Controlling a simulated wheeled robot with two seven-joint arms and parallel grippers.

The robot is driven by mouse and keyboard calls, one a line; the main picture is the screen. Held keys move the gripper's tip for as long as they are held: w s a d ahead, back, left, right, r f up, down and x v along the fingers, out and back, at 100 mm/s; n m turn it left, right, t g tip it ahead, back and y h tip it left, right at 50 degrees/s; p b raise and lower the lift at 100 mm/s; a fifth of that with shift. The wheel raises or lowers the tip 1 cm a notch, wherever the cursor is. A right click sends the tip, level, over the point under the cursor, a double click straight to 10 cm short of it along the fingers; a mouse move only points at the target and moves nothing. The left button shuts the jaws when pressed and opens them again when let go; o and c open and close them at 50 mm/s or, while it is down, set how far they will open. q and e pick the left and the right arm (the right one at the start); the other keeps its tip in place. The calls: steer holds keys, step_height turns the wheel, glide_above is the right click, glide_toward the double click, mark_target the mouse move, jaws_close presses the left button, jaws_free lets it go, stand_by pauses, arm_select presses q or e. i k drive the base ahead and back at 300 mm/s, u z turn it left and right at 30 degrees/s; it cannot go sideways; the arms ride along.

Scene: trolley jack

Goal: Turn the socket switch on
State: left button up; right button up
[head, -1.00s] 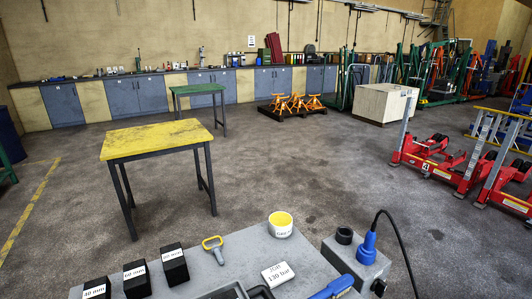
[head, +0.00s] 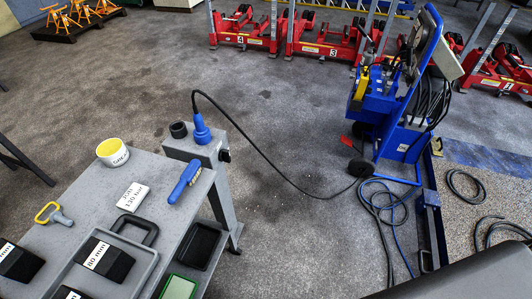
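A grey socket box (head: 195,150) sits on a grey stand beside the far right corner of the grey table. A blue plug (head: 202,130) stands upright in its top, with a black cable leading off to the right. A black round socket or cap (head: 178,130) is on the box top, left of the plug. A small black knob (head: 224,155), which looks like the switch, is on the right side of the box. Its setting is too small to tell. Neither of my grippers is in view.
The grey table (head: 70,205) holds a yellow-white cup (head: 112,152), a white label block (head: 132,196), a blue handheld tool (head: 184,180) and black blocks. A blue wheeled unit (head: 400,100) stands right, with hoses on the floor. Open floor (head: 290,200) lies between.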

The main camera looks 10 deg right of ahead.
mark_target(224, 154)
steer(key=z, duration=0.1)
steer(key=k, duration=0.5)
steer(key=z, duration=1.35)
steer(key=i, duration=3.2)
steer(key=u, duration=2.75)
